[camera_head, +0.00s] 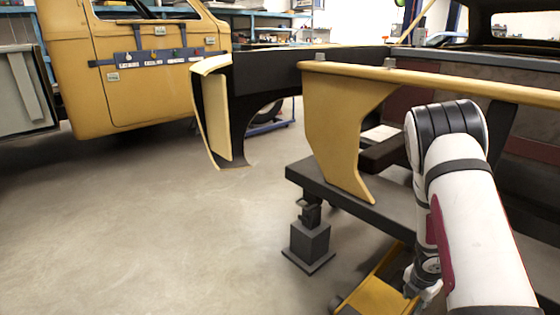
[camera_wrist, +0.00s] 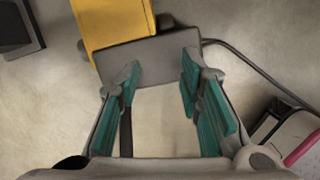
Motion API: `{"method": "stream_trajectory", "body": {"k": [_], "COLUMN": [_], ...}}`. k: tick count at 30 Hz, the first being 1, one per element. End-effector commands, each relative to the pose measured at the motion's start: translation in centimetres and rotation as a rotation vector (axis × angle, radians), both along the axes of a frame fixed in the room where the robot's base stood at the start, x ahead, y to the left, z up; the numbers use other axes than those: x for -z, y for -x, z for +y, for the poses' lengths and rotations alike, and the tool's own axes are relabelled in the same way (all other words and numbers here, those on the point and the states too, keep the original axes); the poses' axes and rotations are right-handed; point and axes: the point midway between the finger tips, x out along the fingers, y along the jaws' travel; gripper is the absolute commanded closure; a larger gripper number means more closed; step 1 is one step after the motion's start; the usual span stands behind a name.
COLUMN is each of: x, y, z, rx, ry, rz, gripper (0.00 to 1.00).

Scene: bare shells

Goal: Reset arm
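My gripper (camera_wrist: 160,90) shows in the wrist view with its two teal-padded fingers spread apart. In the head view my white arm reaches down at the right. The wrist end of the arm (camera_head: 424,275) hangs low beside a yellow wheeled piece of equipment (camera_head: 375,297). The fingers are mostly hidden in that view.
A yellow truck cab (camera_head: 130,75) is at the back left. The concrete floor (camera_head: 170,230) at left is clear. A dark cable (camera_wrist: 262,75) crosses the floor.

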Motion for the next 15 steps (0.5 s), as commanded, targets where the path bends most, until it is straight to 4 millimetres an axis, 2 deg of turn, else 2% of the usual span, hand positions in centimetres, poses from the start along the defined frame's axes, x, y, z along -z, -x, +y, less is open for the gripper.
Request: {"method": "stream_trajectory", "body": {"k": [1, 3, 7, 11, 15], "x": [-3.0, -6.5, -12.9, -18.9, -24.5], "y": [-1.4, -2.4, -3.1, -2.3, -0.1], "z": [-0.3, -0.6, -0.8, -0.6, 0.5], "rx": [0.073, 0.182, 0.390, 0.598, 0.821], "ry": [0.030, 0.064, 0.107, 0.126, 0.119], "rz": [-0.058, -0.125, -0.235, -0.328, -0.406], "gripper": [0.67, 0.67, 0.67, 0.67, 0.67]}}
